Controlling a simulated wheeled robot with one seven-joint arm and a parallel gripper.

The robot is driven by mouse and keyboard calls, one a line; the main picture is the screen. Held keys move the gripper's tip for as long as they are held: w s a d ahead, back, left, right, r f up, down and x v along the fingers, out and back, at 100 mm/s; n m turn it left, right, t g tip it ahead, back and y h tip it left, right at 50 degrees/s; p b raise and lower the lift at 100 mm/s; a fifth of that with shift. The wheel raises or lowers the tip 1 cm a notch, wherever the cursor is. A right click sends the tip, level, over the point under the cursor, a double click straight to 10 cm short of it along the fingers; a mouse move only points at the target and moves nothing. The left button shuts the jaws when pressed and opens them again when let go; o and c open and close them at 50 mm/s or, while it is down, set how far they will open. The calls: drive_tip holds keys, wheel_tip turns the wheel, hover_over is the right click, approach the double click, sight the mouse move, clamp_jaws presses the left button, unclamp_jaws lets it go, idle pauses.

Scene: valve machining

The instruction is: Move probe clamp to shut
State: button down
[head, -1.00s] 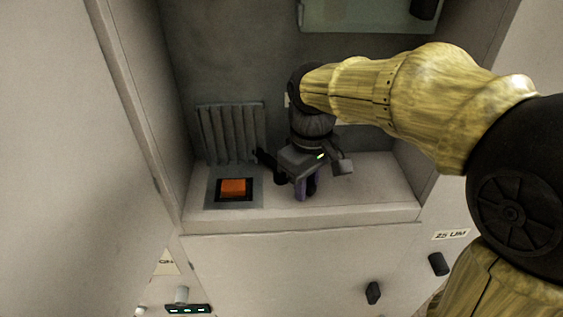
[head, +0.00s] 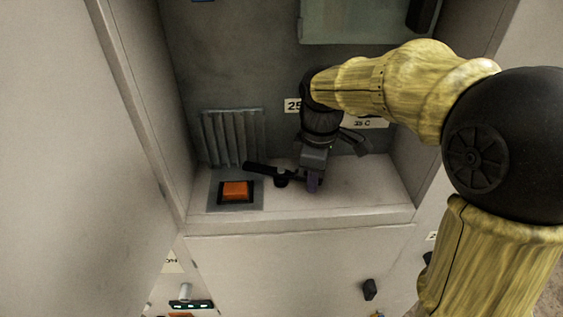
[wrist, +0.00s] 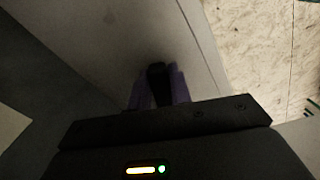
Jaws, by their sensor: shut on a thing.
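The probe clamp (head: 264,171) is a black lever on a short round pivot, on the ledge of the recess in the head view. Its bar lies roughly crosswise, with the left end near the orange block and the right end at my gripper (head: 313,182). My gripper's purple fingers are shut on the clamp's right end. In the wrist view, the fingers (wrist: 158,92) stand on both sides of the dark end of the clamp (wrist: 156,74). The gripper body hides the rest of the clamp there.
An orange block (head: 235,190) in a black frame sits on a grey plate left of the clamp. A ribbed grey panel (head: 233,138) stands behind it. Side walls enclose the recess. The ledge (head: 375,185) right of my gripper is clear.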

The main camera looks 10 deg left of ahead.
drive_tip(key=shift+w+r+n, duration=0.1)
drive_tip(key=shift+w+n, duration=0.1)
drive_tip(key=shift+n, duration=0.1)
drive_tip(key=shift+w+r+n+p, duration=0.15)
drive_tip(key=shift+w+n+p, duration=0.15)
drive_tip(key=shift+n+p, duration=0.2)
drive_tip(key=shift+w+a+n+p, duration=0.1)
drive_tip(key=shift+w+n+p, duration=0.5)
drive_tip(key=shift+n, duration=0.3)
drive_tip(key=shift+f, duration=0.2)
drive_tip(key=c, duration=1.2)
unclamp_jaws()
